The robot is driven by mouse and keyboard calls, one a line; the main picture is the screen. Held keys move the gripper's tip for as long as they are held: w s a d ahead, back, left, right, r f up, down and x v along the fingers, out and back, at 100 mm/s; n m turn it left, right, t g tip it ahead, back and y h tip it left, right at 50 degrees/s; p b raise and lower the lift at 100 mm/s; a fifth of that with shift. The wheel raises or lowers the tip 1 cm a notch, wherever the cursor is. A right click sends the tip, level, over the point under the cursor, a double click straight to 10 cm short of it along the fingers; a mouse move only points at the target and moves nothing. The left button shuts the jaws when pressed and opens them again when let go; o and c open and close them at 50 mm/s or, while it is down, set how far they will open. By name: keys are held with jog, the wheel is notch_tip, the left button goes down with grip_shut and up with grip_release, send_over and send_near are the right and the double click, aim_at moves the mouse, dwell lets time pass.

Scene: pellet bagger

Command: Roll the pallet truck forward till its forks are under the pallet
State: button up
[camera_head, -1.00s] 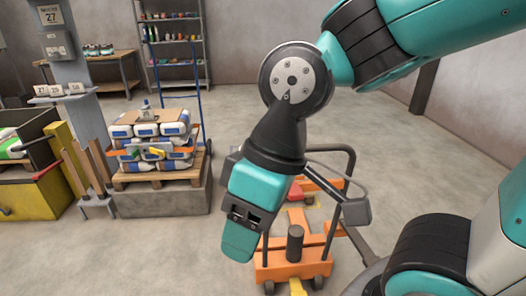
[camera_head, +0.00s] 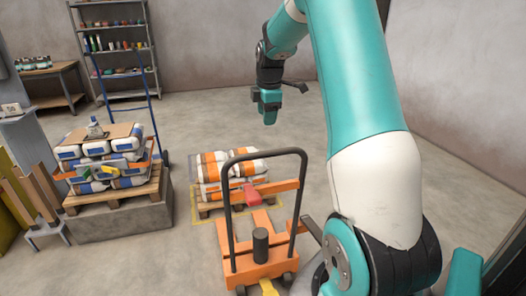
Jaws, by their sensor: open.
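The orange pallet truck (camera_head: 258,272) stands at the lower middle, with its black loop handle (camera_head: 231,215) upright. Its orange forks point away from me toward a low wooden pallet (camera_head: 206,208) stacked with white and orange bags (camera_head: 214,166). The fork tips are close to the pallet's near side; the handle partly hides this, so I cannot tell whether they reach under it.
A yellow floor outline (camera_head: 196,221) surrounds the pallet. To the left, a second loaded pallet (camera_head: 112,193) sits on a grey block (camera_head: 125,220), with a blue hand truck (camera_head: 154,115) behind it. A shelf (camera_head: 118,59) stands at the back. The floor right of the pallet is clear.

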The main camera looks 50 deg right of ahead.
aim_at(263, 152)
jog(key=w+f, duration=0.1)
jog(key=f, duration=0.4)
jog(key=d+f+p, duration=0.1)
jog(key=f, duration=0.4)
jog(key=w+f+p, duration=0.1)
jog(key=f, duration=0.4)
jog(key=shift+w+d, duration=0.2)
jog(key=shift+w, duration=0.1)
grip_shut()
